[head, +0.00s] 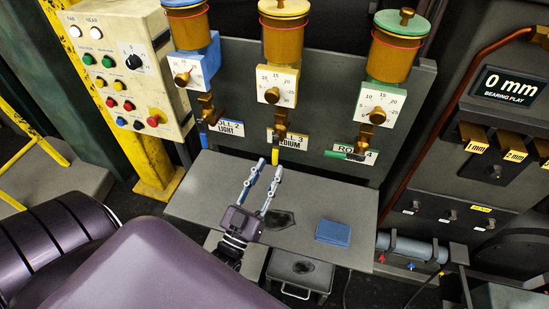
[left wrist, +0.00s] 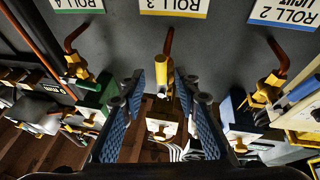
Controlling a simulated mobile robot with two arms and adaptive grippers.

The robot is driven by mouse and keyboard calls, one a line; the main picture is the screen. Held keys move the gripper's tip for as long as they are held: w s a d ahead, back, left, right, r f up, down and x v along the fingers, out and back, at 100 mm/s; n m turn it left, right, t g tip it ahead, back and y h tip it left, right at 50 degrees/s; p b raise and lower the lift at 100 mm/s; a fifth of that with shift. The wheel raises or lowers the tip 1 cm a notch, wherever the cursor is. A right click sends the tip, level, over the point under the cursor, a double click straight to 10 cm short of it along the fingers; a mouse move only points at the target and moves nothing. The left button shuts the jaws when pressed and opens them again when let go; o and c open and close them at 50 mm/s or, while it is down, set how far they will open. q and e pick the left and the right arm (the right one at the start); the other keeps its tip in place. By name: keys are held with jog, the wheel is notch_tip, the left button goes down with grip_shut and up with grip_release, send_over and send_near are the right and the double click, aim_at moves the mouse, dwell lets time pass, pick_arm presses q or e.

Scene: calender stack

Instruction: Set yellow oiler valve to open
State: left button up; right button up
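The yellow oiler has a yellow-lidded brass reservoir (head: 283,35), a pale dial plate (head: 277,86) and a brass valve below it. Its yellow valve handle (head: 275,157) points straight down over the "MEDIUM" label. My left gripper (head: 265,169) is open, just below and in front of this handle. In the left wrist view, which is upside down, the yellow handle (left wrist: 161,70) appears between the two blue-padded fingers of the left gripper (left wrist: 163,83). The fingers seem clear of it on both sides; the depth gap is hard to judge. My right gripper is not in view.
The blue oiler's handle (head: 204,137) points down at left. The green oiler's handle (head: 345,154) lies sideways at right. A grey shelf (head: 205,188) below carries a folded blue cloth (head: 333,232) and a dark patch. A control box (head: 115,70) stands at far left.

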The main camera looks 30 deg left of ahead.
pick_arm(q)
jog(key=v, duration=0.7)
jog(key=shift+w, duration=0.1)
